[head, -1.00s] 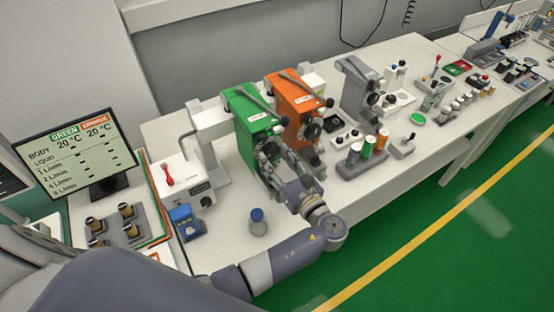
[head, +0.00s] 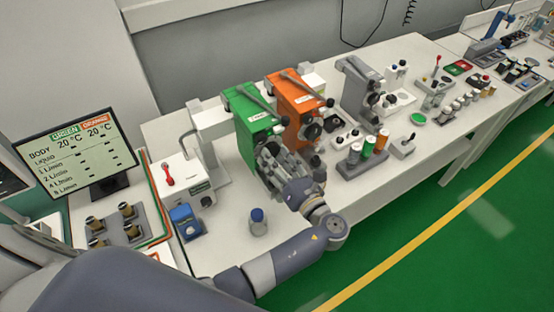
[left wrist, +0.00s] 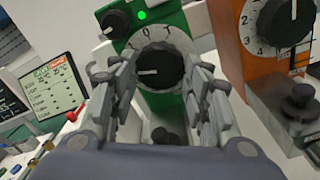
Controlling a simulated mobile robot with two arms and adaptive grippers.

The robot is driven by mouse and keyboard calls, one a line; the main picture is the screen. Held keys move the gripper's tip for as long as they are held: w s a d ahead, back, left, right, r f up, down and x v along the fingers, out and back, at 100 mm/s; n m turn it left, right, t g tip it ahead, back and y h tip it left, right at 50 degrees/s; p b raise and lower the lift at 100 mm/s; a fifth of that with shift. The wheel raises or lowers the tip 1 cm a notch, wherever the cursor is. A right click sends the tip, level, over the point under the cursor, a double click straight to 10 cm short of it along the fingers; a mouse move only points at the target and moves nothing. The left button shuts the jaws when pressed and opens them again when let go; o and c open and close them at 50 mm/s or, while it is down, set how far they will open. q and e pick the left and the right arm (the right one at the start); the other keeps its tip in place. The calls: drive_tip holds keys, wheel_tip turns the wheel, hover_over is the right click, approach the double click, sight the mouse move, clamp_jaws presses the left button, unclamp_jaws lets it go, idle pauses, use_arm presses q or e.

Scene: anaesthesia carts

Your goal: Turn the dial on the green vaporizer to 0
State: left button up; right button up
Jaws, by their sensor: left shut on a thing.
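The green vaporizer (head: 246,118) stands on the white bench, left of the orange one. In the left wrist view its black dial (left wrist: 160,70) faces me, in front of a white numbered ring (left wrist: 160,35). A white mark on the dial points left in that picture. Part of the ring's lower scale is hidden. My left gripper (head: 268,158) is at the front of the green vaporizer. In the left wrist view its fingers (left wrist: 161,82) are on both sides of the dial and shut on it. My right gripper is not in view.
The orange vaporizer (head: 297,106) stands close on the right, its dial (left wrist: 288,18) beside my fingers. A smaller black knob (left wrist: 115,23) and a lit green lamp (left wrist: 142,15) are above the green dial. A blue-capped bottle (head: 258,222) stands left of my forearm.

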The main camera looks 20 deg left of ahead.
use_arm(q)
drive_tip(key=shift+a, duration=0.1)
drive_tip(key=o, duration=0.8)
drive_tip(key=shift+o, duration=1.4)
drive_tip(key=shift+w+a+f, duration=0.1)
